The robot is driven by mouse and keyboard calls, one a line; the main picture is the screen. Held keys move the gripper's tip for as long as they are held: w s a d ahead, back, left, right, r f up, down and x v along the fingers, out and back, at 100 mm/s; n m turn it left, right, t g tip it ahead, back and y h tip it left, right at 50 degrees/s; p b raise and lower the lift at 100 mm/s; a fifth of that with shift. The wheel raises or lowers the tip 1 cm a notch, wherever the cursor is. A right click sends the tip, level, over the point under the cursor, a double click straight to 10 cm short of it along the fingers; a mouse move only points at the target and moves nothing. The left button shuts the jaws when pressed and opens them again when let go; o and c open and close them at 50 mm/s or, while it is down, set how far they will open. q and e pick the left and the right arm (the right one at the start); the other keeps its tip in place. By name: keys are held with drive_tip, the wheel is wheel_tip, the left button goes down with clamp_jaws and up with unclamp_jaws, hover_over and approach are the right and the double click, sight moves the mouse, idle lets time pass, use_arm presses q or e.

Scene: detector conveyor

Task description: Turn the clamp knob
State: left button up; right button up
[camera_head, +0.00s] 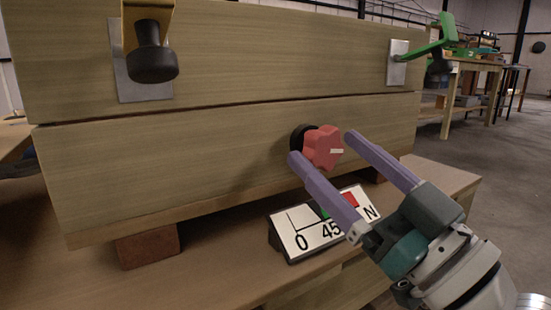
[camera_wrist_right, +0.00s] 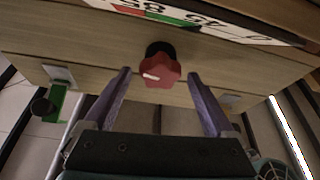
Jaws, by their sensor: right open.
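The clamp knob (camera_head: 323,147) is red and lobed, with a white mark on its face and a black collar behind it. It sticks out of the front of the lower wooden beam. My right gripper (camera_head: 320,147) is open, with its two purple fingers on either side of the knob in the head view. In the right wrist view the knob (camera_wrist_right: 161,70) sits between and beyond the fingertips (camera_wrist_right: 159,73), with gaps on both sides. No contact shows. My left gripper is in neither view.
A tilted dial plate (camera_head: 300,235) marked 0, 45 and N stands on the wooden bench (camera_head: 205,270) below the knob. Two brackets are on the upper beam: a yellow one with a black knob (camera_head: 152,65) and a green lever (camera_head: 430,47). A brick-coloured block (camera_head: 148,247) supports the beam.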

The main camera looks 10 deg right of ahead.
drive_tip(key=shift+x, duration=1)
drive_tip(key=shift+c, duration=0.3)
drive_tip(key=c, duration=1.3)
drive_tip(key=shift+r+m+t+h+p, duration=0.15)
drive_tip(key=shift+m+h+p, duration=0.3)
drive_tip(key=shift+m, duration=0.55)
drive_tip(key=shift+m+t+h+p, duration=0.25)
drive_tip(key=shift+m+h+p, duration=0.2)
drive_tip(key=shift+m, duration=0.55)
drive_tip(key=shift+m+h+p, duration=0.85)
drive_tip(key=shift+m+h, duration=0.35)
drive_tip(key=shift+m, duration=1.2)
